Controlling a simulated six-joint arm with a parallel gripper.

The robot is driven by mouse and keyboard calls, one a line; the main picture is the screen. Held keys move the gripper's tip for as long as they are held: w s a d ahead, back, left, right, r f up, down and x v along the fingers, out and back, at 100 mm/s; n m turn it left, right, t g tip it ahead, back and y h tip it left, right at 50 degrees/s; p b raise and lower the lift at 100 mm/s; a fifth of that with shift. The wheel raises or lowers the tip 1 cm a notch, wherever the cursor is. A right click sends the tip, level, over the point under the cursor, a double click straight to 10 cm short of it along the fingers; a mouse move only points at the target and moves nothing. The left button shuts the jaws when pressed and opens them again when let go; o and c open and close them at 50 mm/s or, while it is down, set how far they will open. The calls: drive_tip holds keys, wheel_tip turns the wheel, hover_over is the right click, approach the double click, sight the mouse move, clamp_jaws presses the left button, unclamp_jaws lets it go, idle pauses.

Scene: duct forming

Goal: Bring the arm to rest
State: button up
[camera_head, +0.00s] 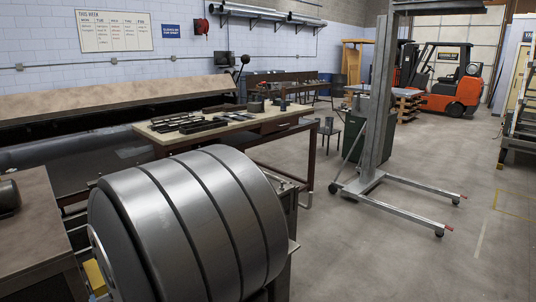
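My arm and my gripper do not show in the head view, so how the arm stands is hidden from me. A large shiny metal duct (165,225), round and ribbed with dark grooves, lies on its side in the foreground. A dark metal stand (291,225) shows partly behind its right side.
A workbench (240,127) with dark metal pieces stands behind the duct. A brown-topped table (35,230) is at the left. A grey lift (376,110) with floor legs stands right of centre. An orange forklift (458,90) is at the back. Floor at the right is largely clear.

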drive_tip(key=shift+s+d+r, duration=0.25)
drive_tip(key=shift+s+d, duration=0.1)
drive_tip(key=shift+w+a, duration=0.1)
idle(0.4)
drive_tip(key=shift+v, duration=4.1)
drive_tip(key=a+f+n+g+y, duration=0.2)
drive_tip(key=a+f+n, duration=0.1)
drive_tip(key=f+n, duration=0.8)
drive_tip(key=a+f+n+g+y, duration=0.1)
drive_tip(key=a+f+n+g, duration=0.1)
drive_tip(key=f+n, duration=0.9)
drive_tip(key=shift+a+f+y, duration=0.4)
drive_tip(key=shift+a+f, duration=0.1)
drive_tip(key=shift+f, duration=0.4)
